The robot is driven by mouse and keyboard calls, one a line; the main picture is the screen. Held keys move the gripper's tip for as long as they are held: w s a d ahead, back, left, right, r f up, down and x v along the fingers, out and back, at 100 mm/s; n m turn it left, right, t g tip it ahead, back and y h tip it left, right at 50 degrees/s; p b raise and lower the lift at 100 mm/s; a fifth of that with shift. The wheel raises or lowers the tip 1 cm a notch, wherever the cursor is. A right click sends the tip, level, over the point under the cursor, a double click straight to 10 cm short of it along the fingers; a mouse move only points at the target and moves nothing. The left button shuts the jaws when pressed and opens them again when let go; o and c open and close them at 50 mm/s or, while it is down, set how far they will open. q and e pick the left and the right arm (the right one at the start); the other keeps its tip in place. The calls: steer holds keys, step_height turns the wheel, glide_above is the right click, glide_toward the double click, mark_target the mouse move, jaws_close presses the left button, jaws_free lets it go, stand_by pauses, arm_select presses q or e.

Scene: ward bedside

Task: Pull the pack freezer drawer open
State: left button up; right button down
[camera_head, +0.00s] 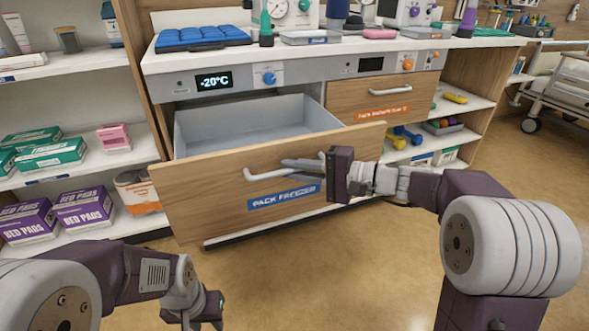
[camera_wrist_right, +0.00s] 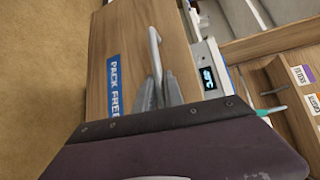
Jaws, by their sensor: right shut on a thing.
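The pack freezer drawer (camera_head: 220,195) has a wooden front with a blue "PACK FREEZER" label (camera_head: 283,197) and a grey inner box. It stands pulled out from the cabinet, and the inside I can see is empty. Its white bar handle (camera_head: 262,174) runs across the front. My right gripper (camera_head: 308,165) is shut on the handle near its right part. In the right wrist view the fingers (camera_wrist_right: 161,88) close around the handle (camera_wrist_right: 154,50). My left gripper (camera_head: 208,312) hangs low at the bottom left, away from the drawer; its fingers are too unclear to judge.
A closed drawer (camera_head: 345,97) with an orange label is to the right. A -20°C display (camera_head: 214,82) is above. The counter holds a blue pack tray (camera_head: 202,38) and devices. Shelves with boxes (camera_head: 85,207) stand at the left. Floor in front is clear.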

steer(key=c, duration=1.7)
jaws_free()
steer(key=p+v, duration=0.4)
steer(key=v, duration=0.5)
